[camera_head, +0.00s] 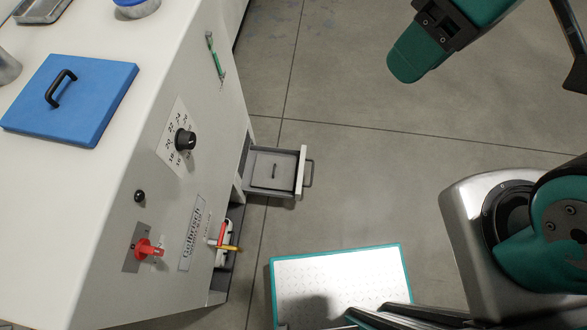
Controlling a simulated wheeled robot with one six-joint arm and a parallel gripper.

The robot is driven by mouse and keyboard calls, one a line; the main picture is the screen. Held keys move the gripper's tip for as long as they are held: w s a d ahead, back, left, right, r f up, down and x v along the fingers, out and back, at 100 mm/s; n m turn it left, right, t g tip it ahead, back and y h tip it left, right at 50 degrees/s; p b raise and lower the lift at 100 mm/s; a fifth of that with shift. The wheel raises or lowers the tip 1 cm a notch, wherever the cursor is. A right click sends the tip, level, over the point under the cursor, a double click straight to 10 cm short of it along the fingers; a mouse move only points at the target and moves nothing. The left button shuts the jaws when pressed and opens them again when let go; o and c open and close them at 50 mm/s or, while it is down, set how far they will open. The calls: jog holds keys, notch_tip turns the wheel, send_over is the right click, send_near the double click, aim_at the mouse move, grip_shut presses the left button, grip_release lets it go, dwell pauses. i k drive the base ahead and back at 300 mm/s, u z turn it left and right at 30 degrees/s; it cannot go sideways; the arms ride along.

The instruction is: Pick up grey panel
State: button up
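A grey panel (274,170) with a small dark handle lies flat inside an open drawer (302,170). The drawer sticks out from the right side of the white machine (120,215), low near the floor. Teal and black parts of my arm show at the upper right and right edge, well apart from the drawer. I cannot make out a pair of fingertips there, so how far my gripper is open is not shown. Nothing visible touches the grey panel.
A blue panel (90,110) with a black handle lies on the machine's top. Below the drawer is an open recess with red and yellow parts. Grey floor (370,180) right of the drawer is clear.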

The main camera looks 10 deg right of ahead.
aim_at(270, 172)
jog(key=u, duration=1.2)
jog(key=k, duration=1.1)
jog(key=z, duration=0.65)
